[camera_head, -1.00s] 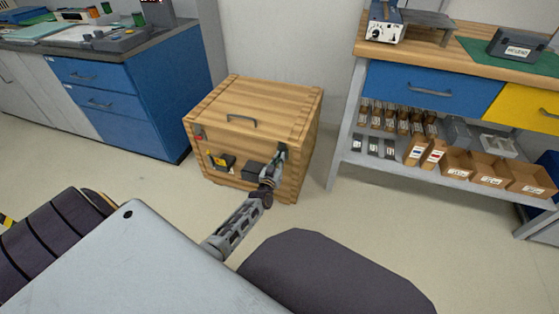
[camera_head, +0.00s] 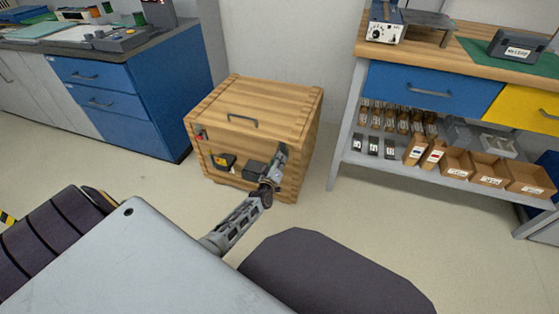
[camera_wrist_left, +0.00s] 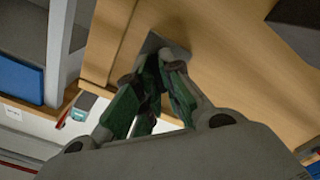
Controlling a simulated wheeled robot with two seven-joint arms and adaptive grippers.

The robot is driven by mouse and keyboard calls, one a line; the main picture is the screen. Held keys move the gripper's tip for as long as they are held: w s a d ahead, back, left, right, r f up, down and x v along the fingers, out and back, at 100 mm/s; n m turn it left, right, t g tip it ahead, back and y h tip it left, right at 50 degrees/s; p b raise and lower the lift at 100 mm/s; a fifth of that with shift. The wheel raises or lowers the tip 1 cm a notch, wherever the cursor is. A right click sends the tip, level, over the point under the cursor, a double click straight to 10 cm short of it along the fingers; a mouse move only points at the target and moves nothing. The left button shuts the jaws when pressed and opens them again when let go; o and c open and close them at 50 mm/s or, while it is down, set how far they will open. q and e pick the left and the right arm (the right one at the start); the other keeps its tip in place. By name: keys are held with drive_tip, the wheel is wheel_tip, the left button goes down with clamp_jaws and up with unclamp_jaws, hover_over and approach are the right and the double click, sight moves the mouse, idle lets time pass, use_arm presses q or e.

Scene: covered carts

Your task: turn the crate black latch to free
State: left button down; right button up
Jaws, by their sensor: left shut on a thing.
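The wooden crate (camera_head: 235,101) stands on the floor with its lid down. A red latch (camera_head: 200,134) is at the upper left of its front. My left gripper (camera_head: 282,149) is at the upper right of the front, just under the lid edge. In the left wrist view its green fingers (camera_wrist_left: 152,80) are closed together on a small dark grey piece (camera_wrist_left: 166,47) against the wood, which looks like the black latch. The fingers hide most of it, so its exact angle cannot be told. My right gripper is in neither view.
A blue drawer cabinet (camera_head: 125,101) stands to the left and a workbench (camera_head: 347,140) to the right. Floor is clear around the crate.

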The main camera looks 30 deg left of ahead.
use_arm(q)
drive_tip(key=shift+a+f+n+b, duration=0.1)
drive_tip(key=shift+n+b, duration=0.25)
drive_tip(key=shift+n, duration=1.4)
drive_tip(key=shift+f+n+b, duration=0.1)
drive_tip(key=shift+n+b, duration=0.2)
drive_tip(key=shift+n, duration=1.45)
drive_tip(key=c, duration=1.6)
unclamp_jaws()
drive_tip(key=shift+o, duration=0.2)
drive_tip(key=shift+s, duration=0.25)
drive_tip(key=v, duration=1.1)
drive_tip(key=shift+s, duration=0.25)
drive_tip(key=shift+d, duration=0.3)
